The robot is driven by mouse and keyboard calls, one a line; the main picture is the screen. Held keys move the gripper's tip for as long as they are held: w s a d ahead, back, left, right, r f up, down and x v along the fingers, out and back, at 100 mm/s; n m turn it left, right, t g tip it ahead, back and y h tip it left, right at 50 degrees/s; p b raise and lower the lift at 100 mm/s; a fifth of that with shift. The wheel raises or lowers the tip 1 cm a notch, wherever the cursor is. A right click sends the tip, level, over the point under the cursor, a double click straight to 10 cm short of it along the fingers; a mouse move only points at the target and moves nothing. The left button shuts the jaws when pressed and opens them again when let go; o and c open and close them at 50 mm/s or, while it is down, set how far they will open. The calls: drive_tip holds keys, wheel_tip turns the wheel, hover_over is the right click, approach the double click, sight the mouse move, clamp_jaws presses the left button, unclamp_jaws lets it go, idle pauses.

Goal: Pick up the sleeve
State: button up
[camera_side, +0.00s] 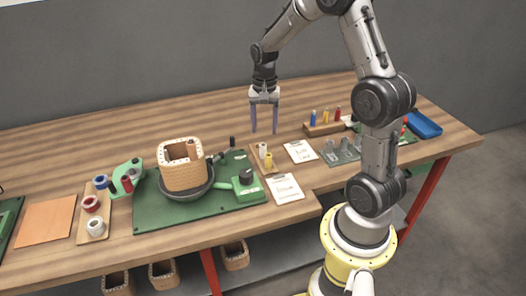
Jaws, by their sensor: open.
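My gripper (264,131) hangs over the back middle of the wooden table, its two purple fingers pointing down. It is open, with nothing between the fingers. Two small upright cylinders, one white (262,150) and one yellow (268,161), stand together below my gripper in the picture, apart from it. Either could be the sleeve; I cannot tell which. A larger tan square hollow form (183,168) with a dotted rim sits in a dark round holder, left of my gripper.
A green board (150,216) carries the holder and a green clamp (245,186). White cards (284,188) lie to its right. Spools (95,226) stand at the left. A wooden rack (325,128) and blue tray (424,125) are at the right. The back left tabletop is clear.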

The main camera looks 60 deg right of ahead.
sight(263, 154)
drive_tip(key=shift+a+f, duration=0.2)
drive_tip(key=shift+f, duration=1.75)
drive_tip(key=shift+a+f, duration=0.15)
drive_tip(key=shift+f, duration=1.8)
clamp_jaws()
